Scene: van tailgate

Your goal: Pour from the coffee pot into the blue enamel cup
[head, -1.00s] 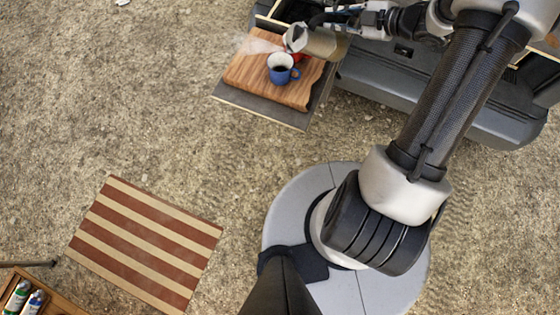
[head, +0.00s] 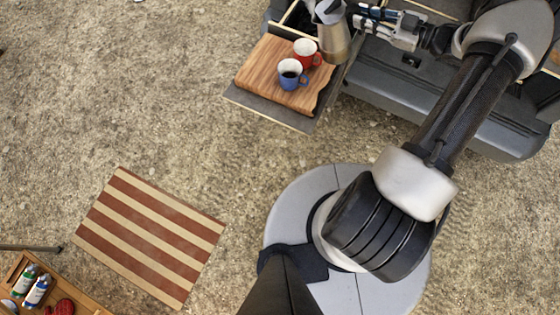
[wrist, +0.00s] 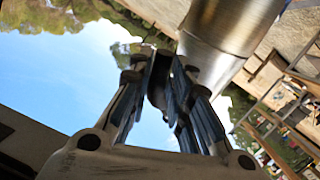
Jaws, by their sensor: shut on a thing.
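The silver coffee pot (head: 334,38) is upright at the right edge of the wooden board, held by my gripper (head: 357,20). In the wrist view the pot's metal body (wrist: 232,25) shows beyond the fingers (wrist: 172,75), which are closed around a dark part that looks like its handle. The pot is apart from the cup. Whether the pot's base touches anything is not clear.
A red cup (head: 306,58) with a white inside stands just behind the blue cup. Both are on the wooden board (head: 262,66), on a grey pull-out shelf (head: 262,112). A striped mat (head: 150,238) lies on the gravel. A crate with bottles (head: 62,292) is lower left.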

